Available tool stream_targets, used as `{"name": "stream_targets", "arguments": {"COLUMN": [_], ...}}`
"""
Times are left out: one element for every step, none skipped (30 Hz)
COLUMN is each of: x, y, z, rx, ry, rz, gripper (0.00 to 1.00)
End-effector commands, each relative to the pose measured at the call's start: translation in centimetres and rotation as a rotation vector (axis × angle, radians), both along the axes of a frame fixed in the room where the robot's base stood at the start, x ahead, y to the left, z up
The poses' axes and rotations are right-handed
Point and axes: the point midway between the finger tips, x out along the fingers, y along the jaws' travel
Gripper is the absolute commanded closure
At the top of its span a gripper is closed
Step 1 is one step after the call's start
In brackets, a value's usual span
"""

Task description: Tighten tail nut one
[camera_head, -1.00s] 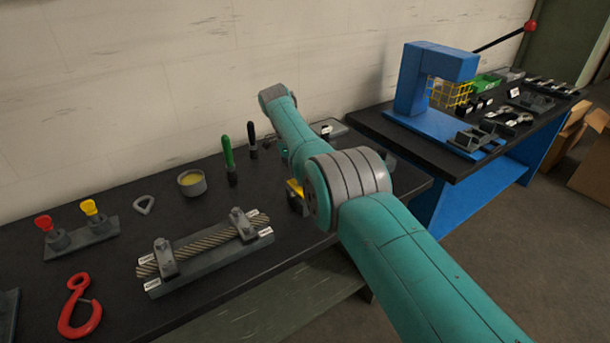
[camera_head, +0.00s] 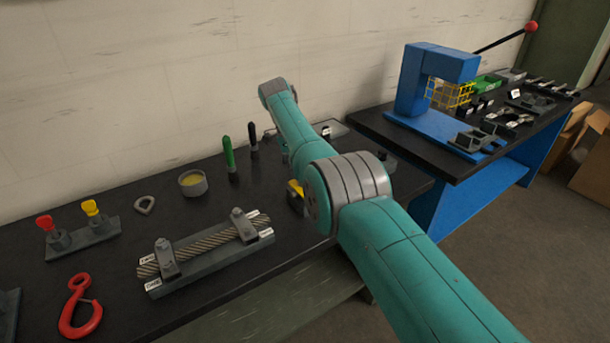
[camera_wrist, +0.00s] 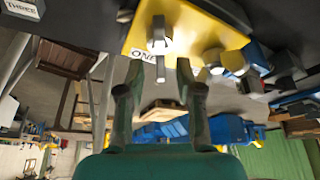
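In the wrist view a yellow block (camera_wrist: 205,35) fills the upper middle, with a white label reading ONE (camera_wrist: 232,62) on it. A small metal nut or bolt end (camera_wrist: 160,42) stands out from the block, with a small bright end piece (camera_wrist: 160,70) below it in the picture. My gripper (camera_wrist: 160,68) has its two fingers apart, one on each side of this piece, with a visible gap on both sides. In the head view a bit of yellow (camera_head: 295,188) shows beside my arm, which hides my gripper and most of the block.
On the black bench stand a wire rope in clamps (camera_head: 205,248), a red hook (camera_head: 80,307), a tin (camera_head: 192,183), a green-handled tool (camera_head: 229,155) and red and yellow knobs (camera_head: 68,232). A blue press (camera_head: 435,85) stands on a second table at the right.

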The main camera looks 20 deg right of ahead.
Motion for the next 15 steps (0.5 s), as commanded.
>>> {"name": "stream_targets", "arguments": {"x": [0.0, 0.0, 0.0, 0.1, 0.1, 0.1, 0.1, 0.1, 0.1, 0.1, 0.1, 0.1, 0.1, 0.1, 0.1], "y": [0.0, 0.0, 0.0, 0.1, 0.1, 0.1, 0.1, 0.1, 0.1, 0.1, 0.1, 0.1, 0.1, 0.1, 0.1], "z": [0.7, 1.3, 2.2, 2.8, 3.4, 4.2, 4.6, 5.1, 5.7, 6.0, 6.4, 6.9, 7.1, 7.4, 7.6], "rx": [0.001, 0.001, 0.001, 0.001, 0.001, 0.001, 0.001, 0.001, 0.001, 0.002, 0.001, 0.001, 0.001, 0.001, 0.001], "ry": [-0.004, -0.003, -0.003, -0.003, -0.003, -0.001, 0.001, 0.001, 0.001, 0.002, 0.002, 0.002, 0.002, 0.002, 0.002], "rz": [0.0, 0.001, 0.001, 0.001, 0.001, 0.0, 0.001, 0.001, 0.001, 0.0, 0.0, 0.0, 0.0, 0.0, 0.0], "gripper": [0.65, 0.65, 0.65, 0.65, 0.65, 0.65, 0.65, 0.65, 0.65, 0.65, 0.65, 0.65, 0.65, 0.65, 0.65]}}
